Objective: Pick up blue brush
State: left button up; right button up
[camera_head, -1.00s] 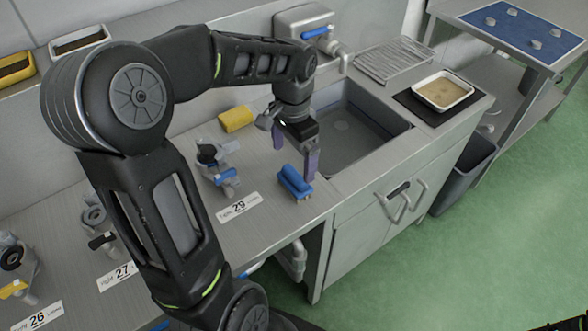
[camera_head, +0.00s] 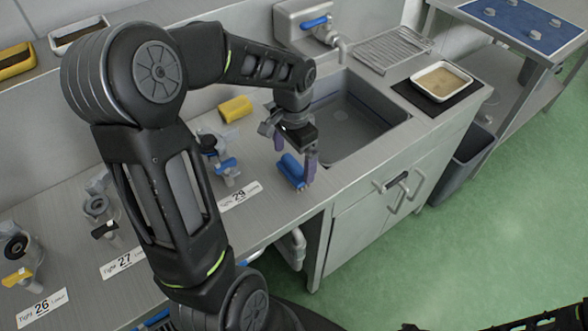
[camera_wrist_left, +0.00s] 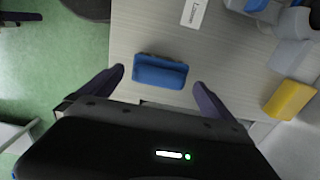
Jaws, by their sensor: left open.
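The blue brush (camera_head: 290,168) lies on the grey counter just in front of the sink, near the counter's front edge. My left gripper (camera_head: 296,159) is open and empty above it, with one purple finger to each side in the head view.
A yellow sponge-like block (camera_head: 235,109) lies behind the brush.

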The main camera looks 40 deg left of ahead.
aim_at(294, 163)
pick_arm(q)
notch_tip(294, 163, down, 4)
jog(key=shift+r+p, duration=0.1)
jog(key=shift+p, duration=0.2)
jog(key=shift+c, duration=0.2)
jog(key=c, duration=1.3)
notch_tip(294, 163, up, 10)
jog(key=shift+r+b, duration=0.1)
jog(key=shift+b, duration=0.55)
jog(key=shift+c, duration=0.2)
jog(key=o, duration=1)
jog(key=c, duration=0.6)
